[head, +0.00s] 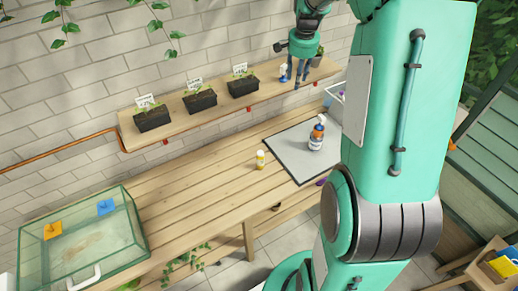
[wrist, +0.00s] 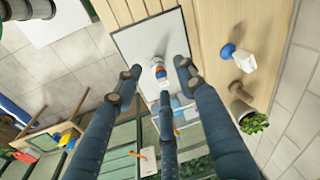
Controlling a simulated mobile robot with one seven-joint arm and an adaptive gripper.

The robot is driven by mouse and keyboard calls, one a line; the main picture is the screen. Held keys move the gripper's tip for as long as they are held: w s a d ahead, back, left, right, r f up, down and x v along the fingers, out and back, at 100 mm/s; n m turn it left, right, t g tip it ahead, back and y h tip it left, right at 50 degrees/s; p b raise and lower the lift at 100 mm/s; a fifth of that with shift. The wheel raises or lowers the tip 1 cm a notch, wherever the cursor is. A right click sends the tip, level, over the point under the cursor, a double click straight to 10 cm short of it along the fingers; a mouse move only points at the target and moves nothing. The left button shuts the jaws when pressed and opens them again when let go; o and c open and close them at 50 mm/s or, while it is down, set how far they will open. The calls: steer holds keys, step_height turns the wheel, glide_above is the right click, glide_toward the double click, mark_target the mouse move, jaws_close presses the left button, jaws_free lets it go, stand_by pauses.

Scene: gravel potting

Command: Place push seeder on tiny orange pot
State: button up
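My gripper (head: 296,80) hangs at the upper middle of the head view, in front of the wall shelf. In the wrist view its three dark fingers (wrist: 160,80) are spread apart with nothing between them. I cannot surely identify the push seeder; a small blue and white item (head: 284,72) stands on the shelf beside the fingers and also shows in the wrist view (wrist: 237,58). The tiny orange pot is not clearly identifiable; a small orange piece (head: 53,230) shows in the glass tank at the left.
A white and orange bottle (head: 316,135) stands on a grey mat (head: 290,150). The shelf (head: 215,112) holds several black planters. The glass tank (head: 85,245) also holds a blue piece (head: 106,207). The wooden table's middle (head: 190,185) is clear.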

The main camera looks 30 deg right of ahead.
steer(key=s+a+r+n+t, duration=0.1)
steer(key=s+a+r+n, duration=0.1)
steer(key=s+a+r, duration=0.35)
steer(key=s+a+r+n, duration=0.2)
steer(key=s+a+r, duration=0.1)
steer(key=a, duration=0.6)
steer(key=s+a+r+n+t, duration=0.1)
steer(key=s+a+r+n, duration=0.25)
steer(key=a, duration=0.45)
steer(key=s+a+n+t, duration=0.1)
steer(key=s+a+n, duration=0.1)
steer(key=s+a, duration=0.4)
steer(key=s+a+n+t, duration=0.1)
steer(key=s+a+n, duration=0.2)
steer(key=s, duration=1)
steer(key=a+f, duration=0.1)
steer(key=a, duration=0.2)
steer(key=shift+s+a+n+y, duration=0.15)
steer(key=shift+a+n+y, duration=0.05)
steer(key=shift+n+y, duration=0.2)
step_height(320, 180, down, 14)
steer(key=b, duration=1.4)
steer(key=shift+r, duration=0.15)
steer(key=shift+o, duration=0.5)
